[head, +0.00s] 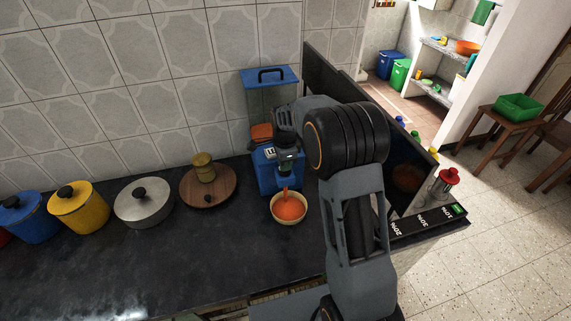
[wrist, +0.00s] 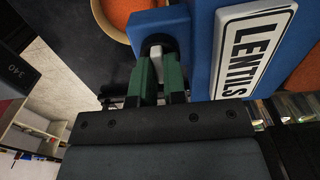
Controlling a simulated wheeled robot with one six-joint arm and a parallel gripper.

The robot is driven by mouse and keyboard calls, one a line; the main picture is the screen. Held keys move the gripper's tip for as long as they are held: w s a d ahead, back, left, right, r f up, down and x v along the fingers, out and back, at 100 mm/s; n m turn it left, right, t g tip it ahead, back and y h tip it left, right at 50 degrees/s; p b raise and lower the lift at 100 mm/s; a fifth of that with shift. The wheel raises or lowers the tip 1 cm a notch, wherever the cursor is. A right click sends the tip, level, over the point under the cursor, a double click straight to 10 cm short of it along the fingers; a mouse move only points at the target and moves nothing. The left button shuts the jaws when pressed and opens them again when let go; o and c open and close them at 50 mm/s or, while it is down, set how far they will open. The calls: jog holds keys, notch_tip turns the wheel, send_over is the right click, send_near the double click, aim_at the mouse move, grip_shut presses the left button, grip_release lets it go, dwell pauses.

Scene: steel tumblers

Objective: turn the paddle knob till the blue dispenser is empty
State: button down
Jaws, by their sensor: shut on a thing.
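The blue dispenser (head: 266,176) stands against the tiled wall, with a blue handled lid (head: 270,77) and a clear hopper. Orange lentils (head: 261,133) show low in the hopper; my arm hides part of it. In the wrist view its blue body bears a LENTILS label (wrist: 254,48). My gripper (head: 287,166) is in front of the dispenser. In the wrist view its green fingers (wrist: 158,72) are shut on the pale paddle knob (wrist: 156,52). An orange stream runs down into a bowl (head: 289,222) below the spout, where lentils are heaped.
Left along the dark counter (head: 190,265) are a wooden board (head: 225,188) with a jar, a steel pot (head: 143,203), a yellow pot (head: 78,208) and a blue pot (head: 30,220). A dark upright panel (head: 320,75) stands right of the dispenser. The front counter is clear.

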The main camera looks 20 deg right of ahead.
dwell(0.5)
jog(key=c, duration=1.2)
grip_release()
jog(key=shift+r, duration=0.1)
notch_tip(320, 180, up, 14)
jog(key=shift+f+b, duration=0.2)
jog(key=shift+b, duration=0.4)
